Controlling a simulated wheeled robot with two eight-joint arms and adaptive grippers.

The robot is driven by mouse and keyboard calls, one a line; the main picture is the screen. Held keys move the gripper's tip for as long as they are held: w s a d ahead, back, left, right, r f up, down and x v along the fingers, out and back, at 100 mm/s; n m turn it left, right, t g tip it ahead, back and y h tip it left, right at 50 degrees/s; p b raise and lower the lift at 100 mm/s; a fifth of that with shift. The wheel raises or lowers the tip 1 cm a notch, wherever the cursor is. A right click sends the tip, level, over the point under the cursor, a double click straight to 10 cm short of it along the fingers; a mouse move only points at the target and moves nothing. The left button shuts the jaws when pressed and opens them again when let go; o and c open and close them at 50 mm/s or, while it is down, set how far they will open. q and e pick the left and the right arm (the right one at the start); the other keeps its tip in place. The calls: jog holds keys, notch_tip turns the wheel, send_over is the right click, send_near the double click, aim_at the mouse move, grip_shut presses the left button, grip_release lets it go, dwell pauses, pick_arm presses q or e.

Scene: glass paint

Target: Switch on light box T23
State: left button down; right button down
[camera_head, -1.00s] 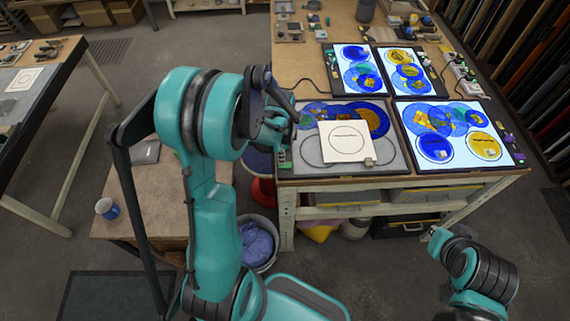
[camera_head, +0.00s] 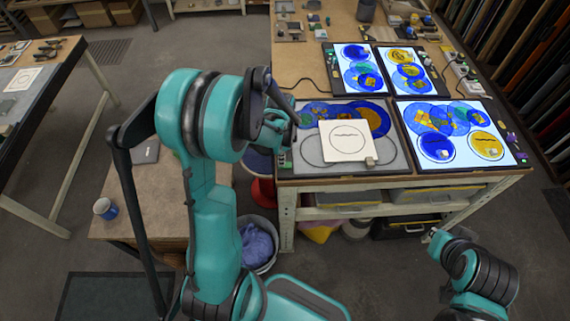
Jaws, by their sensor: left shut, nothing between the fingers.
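Several light boxes lie on the workbench. The near left light box (camera_head: 312,154) is unlit and grey, with blue painted glass and a white square sheet (camera_head: 346,141) with a circle on it. The near right light box (camera_head: 462,166) glows white under blue and yellow discs, as do the two behind it (camera_head: 341,58) (camera_head: 423,65). I cannot read which is T23. My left gripper (camera_head: 284,127) is shut at the unlit box's left edge, close to a small green part (camera_head: 283,163) there; contact cannot be told. My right gripper (camera_head: 434,236) is low, in front of the bench, its fingers unclear.
A bin with a blue bag (camera_head: 258,246) and a red container (camera_head: 264,191) stand by the bench leg. Sockets and cables (camera_head: 463,72) line the bench's right edge.

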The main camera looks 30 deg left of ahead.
pick_arm(q)
jog(key=shift+f, duration=0.25)
jog(key=shift+r, duration=0.2)
jog(key=shift+r+p, duration=2.35)
jog(key=shift+r, duration=1.05)
jog(key=shift+f, duration=0.1)
